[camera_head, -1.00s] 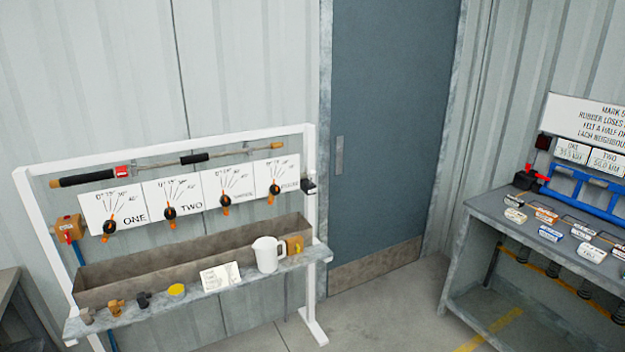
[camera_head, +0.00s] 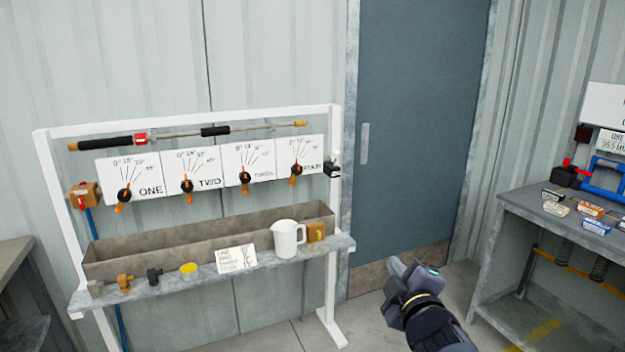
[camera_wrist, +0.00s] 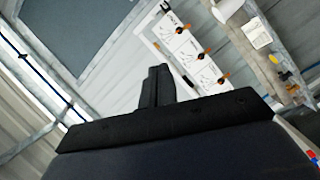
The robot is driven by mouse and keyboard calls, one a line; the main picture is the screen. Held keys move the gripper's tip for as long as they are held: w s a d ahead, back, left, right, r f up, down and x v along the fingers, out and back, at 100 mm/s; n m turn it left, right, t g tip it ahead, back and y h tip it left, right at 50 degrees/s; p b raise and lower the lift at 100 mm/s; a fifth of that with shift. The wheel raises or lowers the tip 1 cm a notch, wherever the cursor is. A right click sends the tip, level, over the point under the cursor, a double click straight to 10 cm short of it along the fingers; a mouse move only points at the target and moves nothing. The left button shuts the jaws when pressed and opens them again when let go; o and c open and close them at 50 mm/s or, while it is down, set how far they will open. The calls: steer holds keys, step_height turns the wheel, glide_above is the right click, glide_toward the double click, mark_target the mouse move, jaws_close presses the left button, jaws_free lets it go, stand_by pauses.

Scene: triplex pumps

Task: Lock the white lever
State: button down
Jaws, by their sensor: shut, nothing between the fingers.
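A small black latch (camera_head: 332,170) sits on the right post of the white frame in the head view. A small white lever (camera_head: 336,157) appears to stand upright on top of it, though it is too small to tell its exact position. My gripper (camera_head: 397,268) is below and to the right of the latch, apart from it, in front of the door. In the wrist view my gripper (camera_wrist: 157,82) has its fingers together with nothing between them. The frame shows tilted there, and I cannot make out the lever clearly.
The white frame (camera_head: 180,123) carries several dial cards with orange-tipped pointers above a brown trough (camera_head: 190,250). A white jug (camera_head: 286,240) and small fittings stand on its shelf (camera_head: 190,285). A grey bench (camera_head: 530,205) stands at right. Floor shows between them.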

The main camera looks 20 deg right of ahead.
steer(key=s+d+f+n+t+y+b, duration=0.3)
steer(key=f+n+y+b, duration=0.3)
steer(key=n+b, duration=0.3)
steer(key=shift+f+n+t+y, duration=0.4)
steer(key=shift+n+t+y, duration=0.3)
steer(key=shift+n+y, duration=0.1)
steer(key=shift+w, duration=0.1)
